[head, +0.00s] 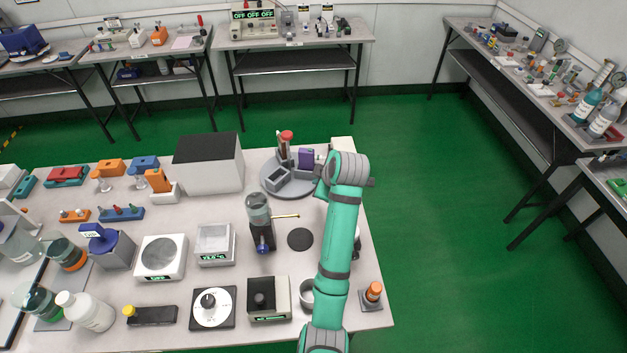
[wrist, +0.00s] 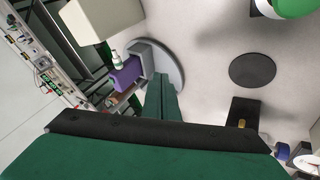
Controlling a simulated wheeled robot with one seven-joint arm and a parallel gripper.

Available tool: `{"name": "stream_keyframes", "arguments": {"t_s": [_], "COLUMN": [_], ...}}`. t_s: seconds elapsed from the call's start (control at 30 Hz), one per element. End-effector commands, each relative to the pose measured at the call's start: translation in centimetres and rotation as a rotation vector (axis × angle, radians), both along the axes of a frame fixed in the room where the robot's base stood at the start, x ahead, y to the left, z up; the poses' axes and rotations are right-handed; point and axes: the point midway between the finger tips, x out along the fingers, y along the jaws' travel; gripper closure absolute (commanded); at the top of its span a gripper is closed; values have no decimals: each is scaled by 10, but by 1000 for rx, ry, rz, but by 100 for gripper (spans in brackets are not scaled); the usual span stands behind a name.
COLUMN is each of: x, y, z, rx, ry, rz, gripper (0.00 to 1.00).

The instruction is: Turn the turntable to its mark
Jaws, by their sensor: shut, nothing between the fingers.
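The turntable (head: 298,189) is a round grey disc at the back right of the near table. It carries grey boxes, a red-capped item (head: 286,136) and a purple block (head: 306,158). The wrist view shows the disc's edge (wrist: 176,68) and the purple block (wrist: 127,74). My gripper (wrist: 163,80) is shut and empty, its green fingers overlapping the disc's near edge in the wrist view. I cannot tell whether they touch it. In the head view my arm hides most of the gripper. I cannot make out the mark.
A large grey box (head: 208,170) stands left of the turntable. A cream box (head: 343,144) is behind it on the right. A dispenser stand (head: 262,236) and a dark round pad (head: 300,239) are in front. Bare tabletop lies around the pad.

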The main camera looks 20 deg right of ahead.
Motion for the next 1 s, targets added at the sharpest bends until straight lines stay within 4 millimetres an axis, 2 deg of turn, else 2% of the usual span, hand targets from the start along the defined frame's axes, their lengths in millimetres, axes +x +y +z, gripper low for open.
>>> {"name": "stream_keyframes", "arguments": {"t_s": [0.1, 0.27, 0.77, 1.0], "x": [-12, -8, 46, 72], "y": [-9, -8, 0, -15], "z": [-13, -24, -94, -94], "rx": [49, 62, 60, 59], "ry": [13, 16, 16, 13], "rz": [32, 43, 43, 42], "gripper": [100, 100, 100, 100]}}
